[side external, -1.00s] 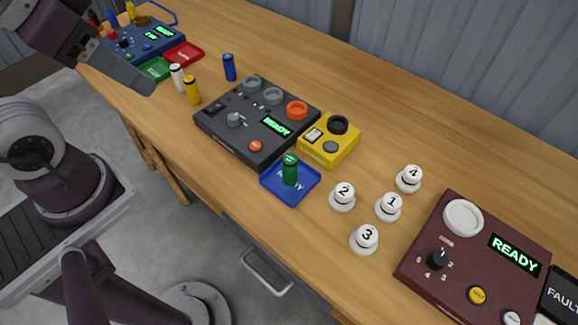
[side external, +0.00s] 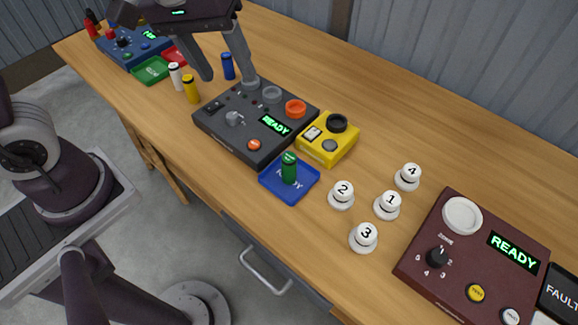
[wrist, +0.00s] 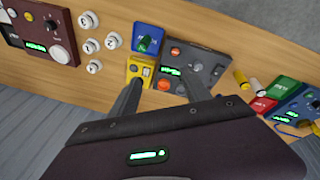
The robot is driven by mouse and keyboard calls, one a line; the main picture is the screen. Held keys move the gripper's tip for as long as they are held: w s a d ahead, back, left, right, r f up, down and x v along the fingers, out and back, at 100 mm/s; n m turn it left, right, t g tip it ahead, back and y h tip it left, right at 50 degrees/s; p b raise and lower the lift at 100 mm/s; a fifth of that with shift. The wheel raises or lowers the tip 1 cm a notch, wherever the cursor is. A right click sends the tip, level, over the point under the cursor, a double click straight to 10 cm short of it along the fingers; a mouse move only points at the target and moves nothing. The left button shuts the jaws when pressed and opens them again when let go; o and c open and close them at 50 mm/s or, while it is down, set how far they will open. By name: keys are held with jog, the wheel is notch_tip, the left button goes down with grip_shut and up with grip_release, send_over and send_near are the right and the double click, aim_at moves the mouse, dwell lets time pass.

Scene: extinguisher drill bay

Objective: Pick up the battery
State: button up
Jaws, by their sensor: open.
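Several small battery-like cylinders stand on the bench; I cannot tell which one the task means. A green one (side external: 289,168) stands upright on a blue tray (side external: 304,187). My gripper (side external: 230,81) is open and empty above the console's far left part. The blue cylinder shows between its fingers in the side view, but nothing is held. In the wrist view my gripper (wrist: 163,84) spans the console, with the green cylinder (wrist: 146,44) beyond.
The dark grey console (side external: 215,122) and a yellow box (side external: 328,150) fill the middle. Several numbered white knobs (side external: 389,207) and a maroon panel (side external: 475,250) stand to the right. Green (side external: 150,70) and red trays and a blue panel are at the far left. Bare wood lies behind the console.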

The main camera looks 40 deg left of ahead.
jog(key=w+d+f+n+g, duration=0.1)
jog(key=w+d+f+n, duration=0.1)
jog(key=w+d+f, duration=0.3)
jog(key=n+g, duration=0.1)
jog(key=n, duration=0.2)
send_over(289, 168)
jog(key=w+a, duration=0.2)
jog(key=shift+y, duration=0.3)
jog(key=f, duration=1)
jog(key=shift+s+d+f, duration=0.2)
jog(key=shift+s+f, duration=0.05)
jog(key=f, duration=0.2)
jog(key=d+f+n, duration=0.1)
jog(key=shift+w+f+g, duration=0.15)
jog(key=shift+f+g, duration=0.2)
jog(key=shift+g, duration=0.05)
jog(key=f, duration=0.7)
jog(key=shift+s+a+f, duration=0.15)
jog(key=shift+s+a, duration=0.1)
grip_shut()
